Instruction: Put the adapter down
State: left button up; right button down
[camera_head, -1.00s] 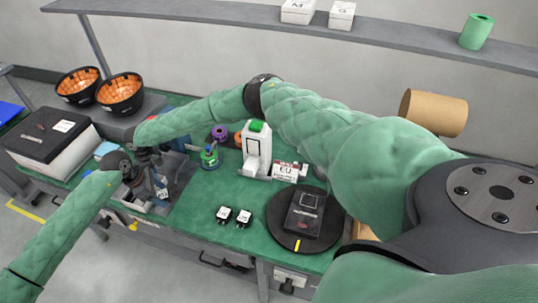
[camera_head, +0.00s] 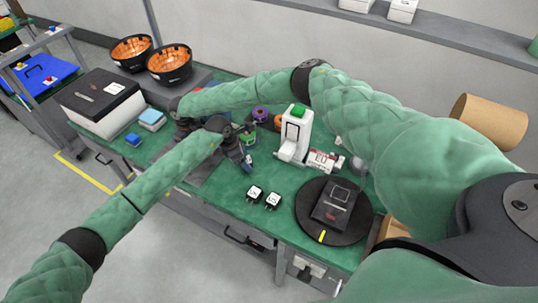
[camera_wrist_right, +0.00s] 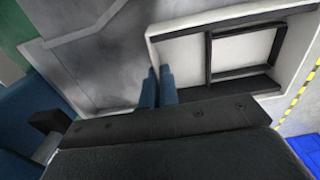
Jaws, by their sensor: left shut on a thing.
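My left gripper (camera_head: 242,160) is shut on a small adapter (camera_head: 249,162), mostly hidden by the fingers, over the green bench left of the white device. Two black adapters with white labels, a left one (camera_head: 254,193) and a right one (camera_head: 272,201), stand side by side on the bench, just in front of that gripper. My right arm reaches across to the left part of the bench; its gripper is hidden there in the head view. In the right wrist view my right gripper (camera_wrist_right: 159,76) has its two blue fingers close together, with nothing visible between them.
A round black turntable (camera_head: 308,222) carrying a dark box (camera_head: 336,203) is at right. A white device with a green top (camera_head: 295,135) and a labelled EU box (camera_head: 322,161) stand behind. Orange-lined bowls (camera_head: 170,64) are at back left. The front bench strip is clear.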

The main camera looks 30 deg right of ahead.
pick_arm(q)
jog(key=d, duration=0.3)
jog(key=s+d, duration=0.1)
jog(key=d, duration=0.1)
jog(key=shift+d, duration=0.2)
jog(key=d, duration=0.1)
jog(key=d+f, duration=0.1)
jog(key=d, duration=0.1)
jog(key=shift+s+f, duration=0.2)
jog(key=shift+s, duration=0.05)
jog(key=shift+f, duration=0.1)
jog(key=o, duration=1.1)
